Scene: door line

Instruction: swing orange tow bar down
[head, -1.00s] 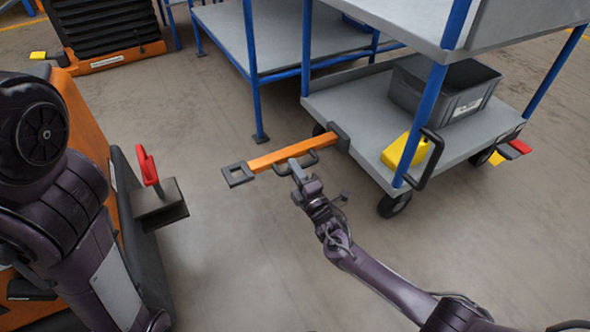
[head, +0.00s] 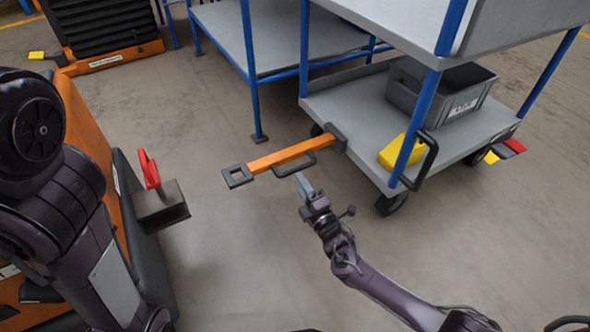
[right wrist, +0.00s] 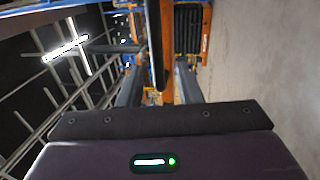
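The orange tow bar (head: 285,155) sticks out from the lower left end of the cart (head: 345,105), roughly level, with a dark square ring (head: 238,176) at its free end. A dark loop handle (head: 298,168) sits on its near side. My right gripper (head: 304,184) is just on the near side of the handle, apart from it in the head view. In the right wrist view its two fingers (right wrist: 158,82) are spread, with the dark handle (right wrist: 157,40) ahead between them and orange behind. My left arm shows at the left; its gripper is out of view.
The cart carries a grey crate (head: 440,90) and a yellow block (head: 400,150). An orange vehicle (head: 90,130) with a red lever (head: 148,168) and a dark hitch bracket (head: 160,206) stands at left. Bare floor lies between bracket and bar.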

